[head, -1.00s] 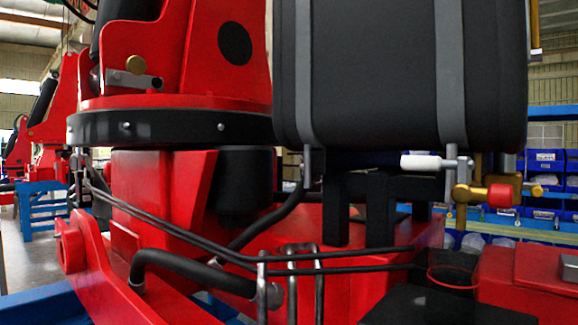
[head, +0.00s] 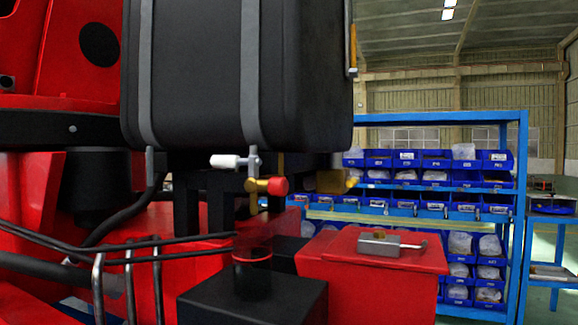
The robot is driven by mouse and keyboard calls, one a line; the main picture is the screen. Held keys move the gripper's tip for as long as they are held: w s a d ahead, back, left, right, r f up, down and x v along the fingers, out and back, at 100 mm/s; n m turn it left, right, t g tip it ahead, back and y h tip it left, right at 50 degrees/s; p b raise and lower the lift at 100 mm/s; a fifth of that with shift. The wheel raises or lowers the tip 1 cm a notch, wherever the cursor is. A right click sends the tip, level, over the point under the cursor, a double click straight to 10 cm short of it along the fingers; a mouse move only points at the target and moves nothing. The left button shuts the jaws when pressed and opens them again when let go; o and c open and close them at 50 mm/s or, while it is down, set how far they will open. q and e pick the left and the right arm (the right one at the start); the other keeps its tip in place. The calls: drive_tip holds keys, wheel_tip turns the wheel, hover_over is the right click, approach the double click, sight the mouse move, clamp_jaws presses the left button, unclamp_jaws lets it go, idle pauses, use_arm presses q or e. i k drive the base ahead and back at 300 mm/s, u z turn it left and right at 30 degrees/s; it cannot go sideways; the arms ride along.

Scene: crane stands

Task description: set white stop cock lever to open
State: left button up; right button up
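The white stop cock lever (head: 225,161) is a short white handle under the black tank (head: 240,75). It points left, roughly level, from a grey metal valve fitting (head: 254,162) below the tank's right grey strap. A brass valve with a red knob (head: 277,186) sits just below it. Neither of my grippers shows in the head view, and nothing touches the lever.
A red crane base (head: 40,200) with black hoses and metal pipes fills the lower left. A red box (head: 372,250) with a metal latch and a black block (head: 253,295) stand below the valve. A blue shelf (head: 521,215) with several blue bins stands behind, right.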

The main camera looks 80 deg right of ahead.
sight(254, 161)
drive_tip(key=k, duration=0.6)
drive_tip(key=z, duration=1)
